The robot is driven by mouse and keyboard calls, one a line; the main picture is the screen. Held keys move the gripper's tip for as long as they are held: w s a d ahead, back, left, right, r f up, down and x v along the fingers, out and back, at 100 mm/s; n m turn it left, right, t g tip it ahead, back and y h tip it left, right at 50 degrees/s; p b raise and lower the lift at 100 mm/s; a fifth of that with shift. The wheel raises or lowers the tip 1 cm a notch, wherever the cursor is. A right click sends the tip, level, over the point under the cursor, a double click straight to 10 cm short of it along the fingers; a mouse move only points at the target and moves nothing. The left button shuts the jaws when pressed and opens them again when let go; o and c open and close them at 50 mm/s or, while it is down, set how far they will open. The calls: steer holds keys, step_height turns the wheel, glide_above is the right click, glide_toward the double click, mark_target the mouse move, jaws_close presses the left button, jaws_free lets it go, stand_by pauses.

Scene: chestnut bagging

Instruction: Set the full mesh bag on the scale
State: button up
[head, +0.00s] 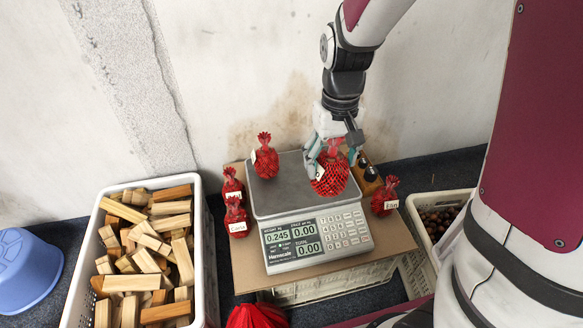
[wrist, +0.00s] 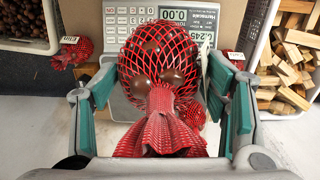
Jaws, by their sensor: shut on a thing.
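My gripper (head: 326,158) is shut on a full red mesh bag (head: 331,180), over the right part of the scale plate (head: 290,188). In the wrist view the held bag (wrist: 160,65) sits between the two fingers, with brown chestnuts inside and its gathered red neck towards the camera. I cannot tell whether its bottom touches the plate. Another red mesh bag (head: 265,162) stands upright on the plate at the back left. The scale's display (head: 290,241) reads 0.245 in its first window and 0.00 in others.
Two tagged red bags (head: 234,217) stand left of the scale and one (head: 384,197) stands right, on the cardboard top (head: 398,236). A dark-knobbed wooden block (head: 367,177) is close right of the held bag. A wood crate (head: 84,244) is left; a chestnut crate (head: 421,246) is right.

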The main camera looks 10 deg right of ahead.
mark_target(331, 158)
steer(key=shift+w+d+f+n+p, duration=0.25)
steer(key=shift+w+f+n+p, duration=0.15)
steer(key=shift+w+f+n, duration=0.25)
steer(key=shift+w+d+f+n+p, duration=0.2)
steer(key=shift+w+f+n+p, duration=0.2)
steer(key=shift+w+n, duration=0.35)
steer(key=w+a+f+n+p, duration=0.2)
steer(key=w+f+n+p, duration=0.4)
steer(key=f+n, duration=0.6)
steer(key=shift+w+d+f+b, duration=0.15)
steer(key=shift+w+f+b, duration=0.8)
steer(key=shift+w, duration=1.85)
steer(key=shift+w+d+f+b, duration=0.1)
steer(key=shift+w+f+b, duration=0.75)
steer(key=shift+w, duration=2)
steer(key=shift+w+d+f+b, duration=0.15)
steer(key=shift+w+f+b, duration=0.8)
steer(key=shift+w, duration=1.85)
steer(key=shift+r, duration=0.2)
steer(key=o, duration=1.4)
steer(key=shift+b, duration=0.3)
